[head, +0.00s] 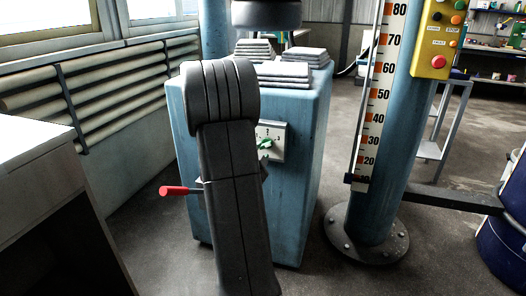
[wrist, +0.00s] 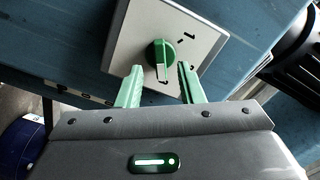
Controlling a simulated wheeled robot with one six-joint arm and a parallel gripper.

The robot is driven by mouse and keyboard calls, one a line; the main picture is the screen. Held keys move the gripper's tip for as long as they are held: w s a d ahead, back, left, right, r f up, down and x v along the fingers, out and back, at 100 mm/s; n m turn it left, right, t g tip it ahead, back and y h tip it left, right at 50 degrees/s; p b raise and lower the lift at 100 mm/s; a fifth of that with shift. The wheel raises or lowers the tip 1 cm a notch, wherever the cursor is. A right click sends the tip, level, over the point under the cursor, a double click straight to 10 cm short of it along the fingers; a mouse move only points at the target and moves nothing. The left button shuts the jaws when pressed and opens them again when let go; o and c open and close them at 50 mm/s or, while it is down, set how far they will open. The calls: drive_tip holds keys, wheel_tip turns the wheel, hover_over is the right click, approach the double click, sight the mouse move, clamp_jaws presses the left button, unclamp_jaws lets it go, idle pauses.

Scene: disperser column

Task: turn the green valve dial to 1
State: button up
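The green valve dial (head: 264,144) sits on a pale square plate (head: 278,141) on the front of a blue cabinet (head: 305,175). In the wrist view the green dial (wrist: 160,55) is a round knob with a raised grip bar on the plate (wrist: 130,40). Marks are printed around it, but I cannot read them surely. My gripper (wrist: 157,76) has two green fingers, spread apart. Their tips are just below the dial in the wrist view, one on each side of its lower end. Contact cannot be told. In the head view my arm hides the gripper.
A red-handled lever (head: 174,190) sticks out left of my arm. A blue column with a number scale (head: 380,95) and a yellow button box (head: 437,38) stands to the right. A white-topped counter (head: 30,150) is at the left. Grey floor lies between.

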sight(265, 147)
drive_tip(key=shift+x, duration=1.55)
drive_tip(key=shift+c, duration=0.2)
clamp_jaws()
